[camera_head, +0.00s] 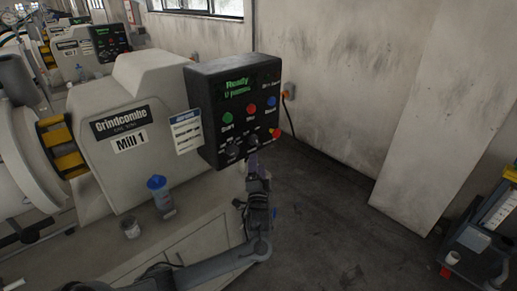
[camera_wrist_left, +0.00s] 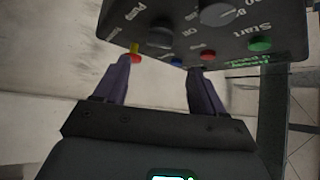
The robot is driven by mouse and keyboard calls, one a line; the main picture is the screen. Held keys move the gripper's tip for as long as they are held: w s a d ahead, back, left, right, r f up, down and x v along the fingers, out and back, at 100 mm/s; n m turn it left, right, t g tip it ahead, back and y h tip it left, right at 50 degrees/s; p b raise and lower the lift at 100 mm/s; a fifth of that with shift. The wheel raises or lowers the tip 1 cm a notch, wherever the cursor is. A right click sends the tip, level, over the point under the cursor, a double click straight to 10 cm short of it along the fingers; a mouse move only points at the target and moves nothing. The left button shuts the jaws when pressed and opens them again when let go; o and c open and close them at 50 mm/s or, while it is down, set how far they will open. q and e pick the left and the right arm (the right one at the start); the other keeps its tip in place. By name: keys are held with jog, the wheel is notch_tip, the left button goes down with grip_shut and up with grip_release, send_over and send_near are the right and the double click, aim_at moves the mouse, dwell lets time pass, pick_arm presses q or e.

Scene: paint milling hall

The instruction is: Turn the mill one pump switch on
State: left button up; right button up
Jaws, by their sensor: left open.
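The mill one control box (camera_head: 205,90) is dark, with a green lit display reading "Ready", on the right end of the white Mill 1 housing (camera_head: 150,85). The pump switch (camera_head: 252,141) is a dark round knob low on its face; in the left wrist view the knob (camera_wrist_left: 160,34) appears near a "Pump" label. I cannot tell which position it points to. My left gripper (camera_head: 255,161) is just below the box. Its two dark fingers (camera_wrist_left: 157,76) are spread apart and empty, with the knob beyond them, apparently untouched. My right gripper is not in view.
Beside the switch are a speed knob (camera_head: 233,152), a red-and-yellow emergency stop (camera_head: 275,133), and green (camera_head: 226,118), red (camera_head: 250,108) and blue (camera_head: 271,101) buttons.

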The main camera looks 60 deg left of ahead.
aim_at(257, 143)
pick_arm(q)
jog(key=b+x, duration=0.1)
jog(key=x, duration=0.8)
jog(key=shift+w+a+r, duration=0.1)
jog(key=shift+w+a, duration=0.1)
jog(key=shift+a, duration=0.05)
jog(key=c, duration=1.1)
jog(key=shift+o, duration=0.2)
jog(key=m+h+p, duration=0.1)
jog(key=p, duration=0.5)
jog(key=r+m+h+p, duration=0.1)
jog(key=m+p, duration=0.1)
jog(key=p, duration=0.3)
jog(key=shift+s+r+h+p, duration=0.1)
jog(key=shift+r+h+p, duration=0.1)
jog(key=shift+h+p, duration=0.2)
jog(key=m+g+h+p, duration=0.3)
jog(key=m+p, duration=0.2)
jog(key=p, duration=0.9)
jog(key=shift+h+p, duration=0.3)
jog(key=shift+p, duration=0.1)
jog(key=shift+f+m+g+p, duration=0.15)
jog(key=shift+m+g+p, duration=0.2)
jog(key=shift+p, duration=0.35)
jog(key=shift+f+g+h+p, duration=0.25)
jog(key=shift+h+p, duration=0.15)
jog(key=shift+p, duration=0.1)
